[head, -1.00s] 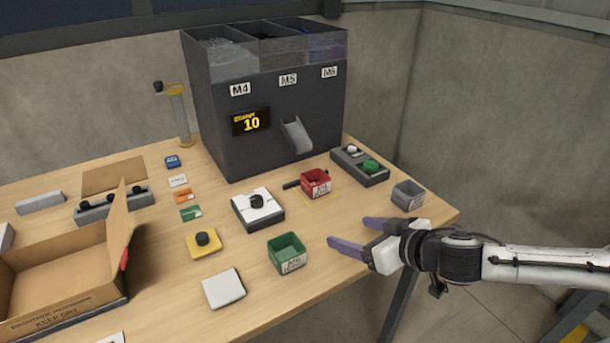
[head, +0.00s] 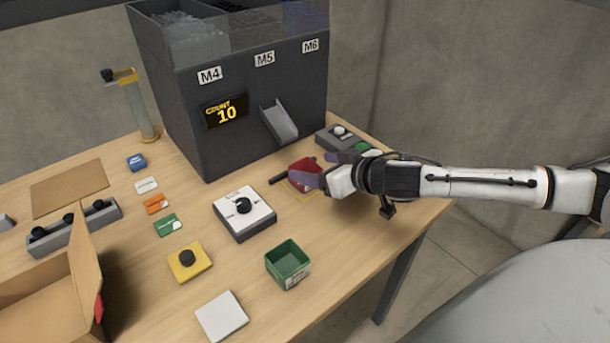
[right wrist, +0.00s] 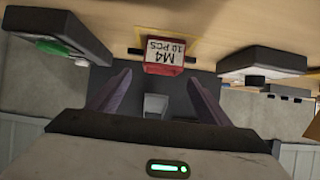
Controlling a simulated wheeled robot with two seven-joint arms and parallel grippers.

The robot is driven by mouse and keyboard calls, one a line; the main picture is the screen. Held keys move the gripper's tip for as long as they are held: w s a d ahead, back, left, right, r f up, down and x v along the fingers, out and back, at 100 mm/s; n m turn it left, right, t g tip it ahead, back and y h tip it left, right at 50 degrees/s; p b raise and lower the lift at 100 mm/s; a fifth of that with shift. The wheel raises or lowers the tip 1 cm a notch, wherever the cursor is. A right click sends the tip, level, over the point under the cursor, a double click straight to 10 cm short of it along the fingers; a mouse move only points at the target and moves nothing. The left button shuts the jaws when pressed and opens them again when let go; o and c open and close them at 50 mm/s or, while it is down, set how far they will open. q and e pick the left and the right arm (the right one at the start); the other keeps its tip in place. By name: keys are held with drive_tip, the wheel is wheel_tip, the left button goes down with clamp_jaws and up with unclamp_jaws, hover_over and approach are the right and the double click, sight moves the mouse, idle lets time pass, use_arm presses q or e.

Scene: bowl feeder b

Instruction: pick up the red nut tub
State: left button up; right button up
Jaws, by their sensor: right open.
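The small red nut tub (head: 304,166) stands on the table below the feeder's chute, partly covered by my right gripper (head: 315,169) in the head view. In the right wrist view the tub (right wrist: 164,54) shows its white label reading M4 10 PCS. My right gripper (right wrist: 160,77) is open there, with its two purple fingers apart. The tub lines up with the gap between the fingers and appears just beyond their tips. Whether a finger touches it I cannot tell. My left gripper is not in view.
The dark feeder (head: 240,105) with its chute (head: 279,122) stands right behind the tub. A grey box with a green button (head: 361,147) is close to the gripper. A white dial box (head: 244,213) and a green tub (head: 287,264) are nearer the front.

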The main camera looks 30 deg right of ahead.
sight(298, 167)
drive_tip(key=x, duration=0.5)
drive_tip(key=shift+s+f, duration=0.1)
drive_tip(key=shift+f, duration=0.25)
drive_tip(key=shift+c, duration=0.2)
drive_tip(key=c, duration=1.1)
